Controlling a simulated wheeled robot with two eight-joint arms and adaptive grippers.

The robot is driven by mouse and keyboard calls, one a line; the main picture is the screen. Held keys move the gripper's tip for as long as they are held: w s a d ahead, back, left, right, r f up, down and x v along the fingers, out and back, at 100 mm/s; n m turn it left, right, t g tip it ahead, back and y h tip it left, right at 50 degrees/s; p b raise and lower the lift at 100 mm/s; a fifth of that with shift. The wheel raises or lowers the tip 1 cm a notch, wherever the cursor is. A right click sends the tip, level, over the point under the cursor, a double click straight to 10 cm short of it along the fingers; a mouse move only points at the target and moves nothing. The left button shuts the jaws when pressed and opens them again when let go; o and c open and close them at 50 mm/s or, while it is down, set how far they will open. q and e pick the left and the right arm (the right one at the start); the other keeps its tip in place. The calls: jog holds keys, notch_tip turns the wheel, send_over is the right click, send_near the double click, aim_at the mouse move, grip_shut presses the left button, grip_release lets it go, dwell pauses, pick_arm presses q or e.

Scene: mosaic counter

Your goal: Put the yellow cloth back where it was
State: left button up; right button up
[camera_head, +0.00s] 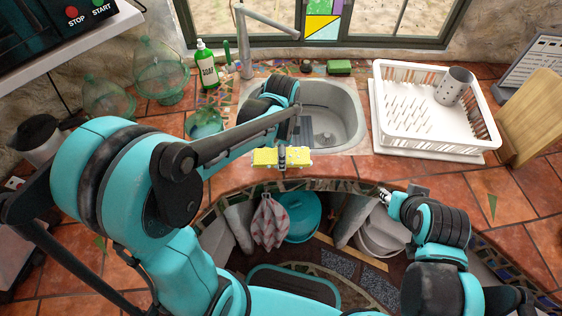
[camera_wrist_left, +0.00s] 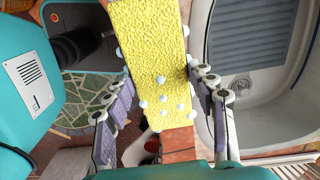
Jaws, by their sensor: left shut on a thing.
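The yellow cloth (camera_head: 265,157) has white dots along it. In the head view it shows at the front edge of the sink, and I cannot tell whether it touches the counter. My left gripper (camera_head: 283,156) is shut on the cloth near its middle. In the left wrist view the yellow cloth (camera_wrist_left: 148,45) stretches away between the two fingers of my left gripper (camera_wrist_left: 160,88). My right gripper (camera_head: 388,196) is at the counter's front edge, right of the cloth and apart from it. Its fingers are too small to read.
The sink (camera_head: 345,118) lies behind the cloth. A white dish rack (camera_head: 400,125) with a grey cup (camera_head: 454,86) stands to the right. A green soap bottle (camera_head: 207,67) and glass vessels (camera_head: 160,72) stand at the left. Below are a patterned towel (camera_head: 269,222) and a white bucket (camera_head: 380,240).

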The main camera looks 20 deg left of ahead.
pick_arm(q)
jog(key=shift+f+b, duration=0.8)
jog(key=shift+f, duration=1.2)
jog(key=shift+f, duration=0.1)
jog(key=o, duration=1.4)
jog(key=shift+o, duration=0.2)
